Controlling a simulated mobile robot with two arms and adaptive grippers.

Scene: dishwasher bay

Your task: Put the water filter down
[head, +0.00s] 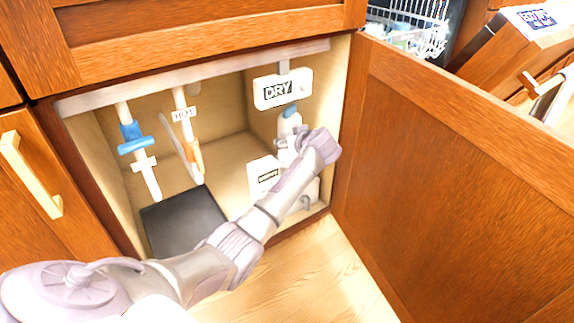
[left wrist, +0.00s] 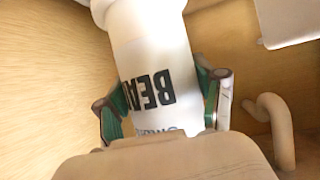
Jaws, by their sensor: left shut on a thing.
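The water filter (left wrist: 160,75) is a white cylinder with dark lettering that reads "BEA" in part. In the left wrist view it stands between the two green-padded fingers of my left gripper (left wrist: 165,105), which is shut on it. In the head view the filter's white body (head: 289,126) and blue top show at the right side inside the open cabinet, below the "DRY" box. My left gripper (head: 290,148) is there around its lower part, mostly hidden by my wrist. The filter's lower end is hidden. My right gripper is not in view.
A white "DRY" box (head: 283,90) is on the cabinet's right wall. A pale hook (left wrist: 278,130) is right of the gripper. A labelled white box (head: 264,172) and dark mat (head: 182,224) are lower inside. Pipes with blue (head: 131,138) and orange valves hang left. The open door (head: 460,180) bounds the right.

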